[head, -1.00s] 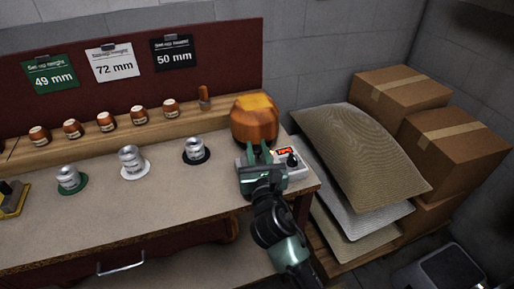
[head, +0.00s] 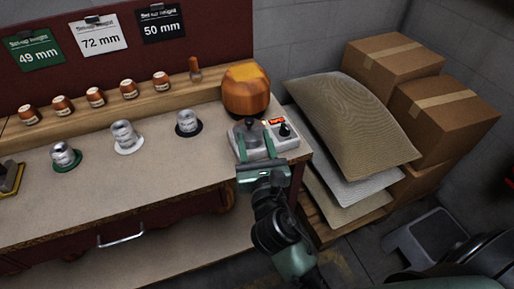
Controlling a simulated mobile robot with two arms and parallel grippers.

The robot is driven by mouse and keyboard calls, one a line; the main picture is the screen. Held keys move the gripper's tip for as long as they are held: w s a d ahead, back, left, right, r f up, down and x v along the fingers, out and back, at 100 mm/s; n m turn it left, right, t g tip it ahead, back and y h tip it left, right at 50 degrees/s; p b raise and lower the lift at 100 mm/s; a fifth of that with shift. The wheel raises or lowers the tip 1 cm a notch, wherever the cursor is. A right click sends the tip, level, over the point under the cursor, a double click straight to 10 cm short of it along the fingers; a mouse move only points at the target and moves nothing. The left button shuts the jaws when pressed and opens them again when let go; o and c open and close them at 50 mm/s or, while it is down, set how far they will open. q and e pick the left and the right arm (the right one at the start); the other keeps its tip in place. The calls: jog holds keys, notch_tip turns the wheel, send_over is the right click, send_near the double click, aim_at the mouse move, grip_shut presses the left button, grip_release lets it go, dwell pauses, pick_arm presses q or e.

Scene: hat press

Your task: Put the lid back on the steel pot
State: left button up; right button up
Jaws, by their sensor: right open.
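A small dark grey round piece (head: 248,131) with a knob on top sits on a pale device with a red display, at the right end of the bench. It looks like the steel pot or its lid; I cannot tell whether pot and lid are together. My right gripper (head: 256,146) is open at the front of the device. Its two green fingers point toward the grey piece, one on each side of its near edge, with nothing visibly held. My left gripper is not in view.
The pale device (head: 283,144) has a black knob. Metal weights (head: 124,136) stand on coloured discs along the bench (head: 150,185). Sacks (head: 350,125) and cardboard boxes (head: 440,112) are stacked to the right.

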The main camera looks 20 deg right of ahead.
jog(key=shift+s+a, duration=0.15)
jog(key=shift+s, duration=0.7)
jog(key=shift+s+a, duration=0.15)
jog(key=shift+s, duration=0.7)
dwell(0.6)
